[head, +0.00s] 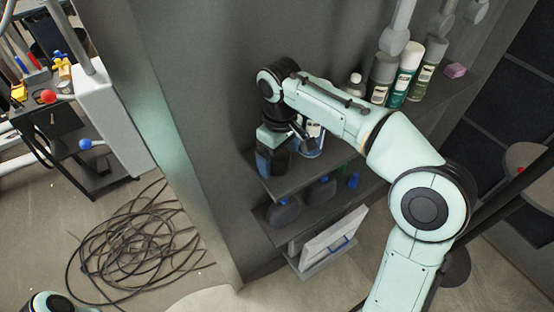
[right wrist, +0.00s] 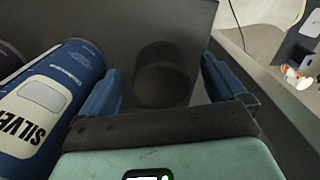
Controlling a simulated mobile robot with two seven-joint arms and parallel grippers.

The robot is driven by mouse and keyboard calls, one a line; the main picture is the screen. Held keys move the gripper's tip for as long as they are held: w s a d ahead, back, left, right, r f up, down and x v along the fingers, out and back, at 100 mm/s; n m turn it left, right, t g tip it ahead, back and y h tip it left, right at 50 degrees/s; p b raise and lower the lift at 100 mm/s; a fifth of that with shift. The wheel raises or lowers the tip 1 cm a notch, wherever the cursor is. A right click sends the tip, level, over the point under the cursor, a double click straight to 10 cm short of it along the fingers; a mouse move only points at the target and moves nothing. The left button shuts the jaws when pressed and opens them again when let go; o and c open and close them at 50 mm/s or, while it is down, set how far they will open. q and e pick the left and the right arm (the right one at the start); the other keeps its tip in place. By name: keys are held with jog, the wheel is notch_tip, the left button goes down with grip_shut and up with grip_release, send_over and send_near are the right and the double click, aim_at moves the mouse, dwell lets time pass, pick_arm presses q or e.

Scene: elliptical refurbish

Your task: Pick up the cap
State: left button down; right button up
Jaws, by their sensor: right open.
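A dark, short cylinder that looks like the cap (right wrist: 163,84) stands on a grey shelf in the right wrist view. My right gripper (right wrist: 160,72) is open, with one blue finger on each side of the dark cylinder. I cannot tell whether the fingers touch it. In the head view my right gripper (head: 272,160) points down at the left end of a wall shelf. The cap is hard to make out there, as the gripper and wrist cover that spot. My left gripper is out of view.
Bottles and spray cans (head: 408,72) stand on the shelf to the right. Lower shelves (head: 290,232) hold dark bottles. A cable coil (head: 130,245) lies on the floor.

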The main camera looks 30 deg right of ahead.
aim_at(280, 155)
jog(key=shift+f, duration=0.6)
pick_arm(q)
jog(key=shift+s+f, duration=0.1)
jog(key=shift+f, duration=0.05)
pick_arm(e)
jog(key=c, duration=1)
jog(key=shift+r, duration=0.15)
jog(key=shift+r, duration=0.6)
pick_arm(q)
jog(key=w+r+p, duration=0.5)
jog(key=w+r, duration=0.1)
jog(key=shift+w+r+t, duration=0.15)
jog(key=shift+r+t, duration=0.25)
pick_arm(e)
jog(key=shift+r, duration=9.3)
